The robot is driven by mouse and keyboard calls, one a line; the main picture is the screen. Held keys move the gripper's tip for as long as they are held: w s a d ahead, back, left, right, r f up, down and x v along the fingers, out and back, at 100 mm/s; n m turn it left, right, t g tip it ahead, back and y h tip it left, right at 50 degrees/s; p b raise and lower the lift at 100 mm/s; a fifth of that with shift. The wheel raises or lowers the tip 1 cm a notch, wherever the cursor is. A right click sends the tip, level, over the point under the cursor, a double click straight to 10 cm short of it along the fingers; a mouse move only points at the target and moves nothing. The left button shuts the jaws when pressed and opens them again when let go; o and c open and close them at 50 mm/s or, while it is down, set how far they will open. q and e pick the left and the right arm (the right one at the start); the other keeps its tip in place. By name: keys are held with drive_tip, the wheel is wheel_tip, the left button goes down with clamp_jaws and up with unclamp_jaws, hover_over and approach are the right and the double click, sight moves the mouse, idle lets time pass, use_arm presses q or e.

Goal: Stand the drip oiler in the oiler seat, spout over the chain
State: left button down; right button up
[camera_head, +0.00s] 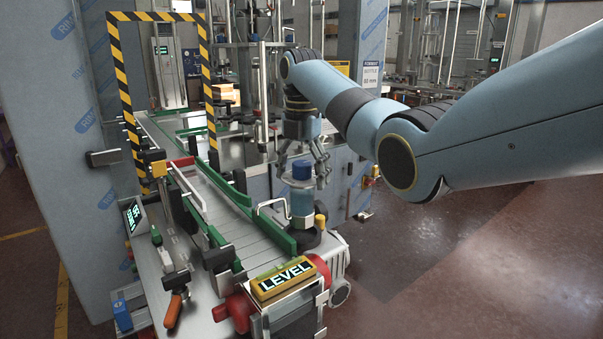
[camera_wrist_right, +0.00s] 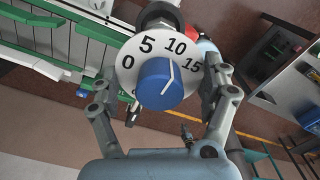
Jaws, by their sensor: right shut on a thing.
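The drip oiler (camera_head: 301,204) is upright at the near end of the conveyor, with a blue knob on top and a pale body. My right gripper (camera_head: 303,177) points down from above, its fingers closed around the oiler's top. In the right wrist view, the oiler's blue knob (camera_wrist_right: 160,84) and white numbered dial show between the fingers of the gripper (camera_wrist_right: 160,92). A bent pale spout (camera_head: 268,206) reaches left toward the conveyor chain (camera_head: 232,215). A black round seat (camera_head: 305,241) is directly below the oiler; I cannot tell whether they touch.
Green guide rails (camera_head: 268,228) flank the conveyor. An orange-handled tool (camera_head: 173,310) is at the left. A striped frame (camera_head: 160,17) stands behind. Open floor (camera_head: 440,280) lies right.

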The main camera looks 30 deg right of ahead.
drive_tip(key=shift+f, duration=1.35)
drive_tip(key=o, duration=1.5)
drive_tip(key=shift+o, duration=0.5)
drive_tip(key=shift+f, duration=0.1)
wheel_tip(320, 180, up, 8)
drive_tip(key=shift+f, duration=0.2)
